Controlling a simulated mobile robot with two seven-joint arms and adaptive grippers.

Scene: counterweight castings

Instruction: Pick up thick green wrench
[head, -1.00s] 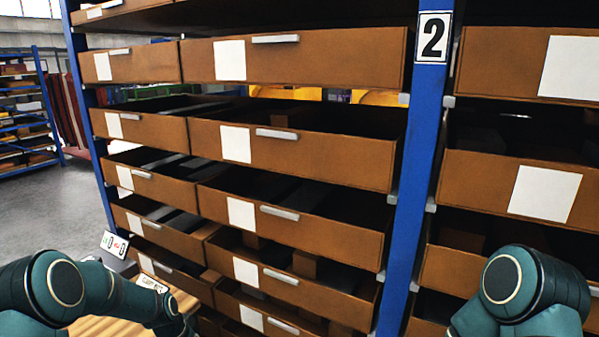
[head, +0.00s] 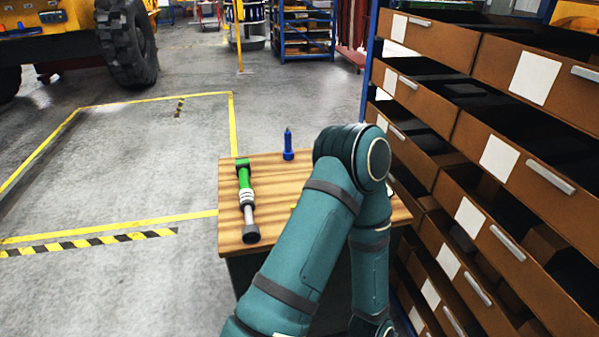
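A thick tool with a green body (head: 243,177), a silver middle and a dark grey end lies on the left side of a wooden table top (head: 275,220). Its green end points away from me and its grey end points towards me. It appears to be the green wrench. Nothing touches it. My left arm crosses the right part of the table, to the right of the tool. Neither gripper shows in the head view.
A blue pointed tool (head: 288,146) stands upright at the table's back edge. A small yellow thing (head: 293,207) is mostly hidden by my arm. Shelves with brown bins (head: 495,157) rise close on the right. Open floor (head: 120,270) lies left of the table.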

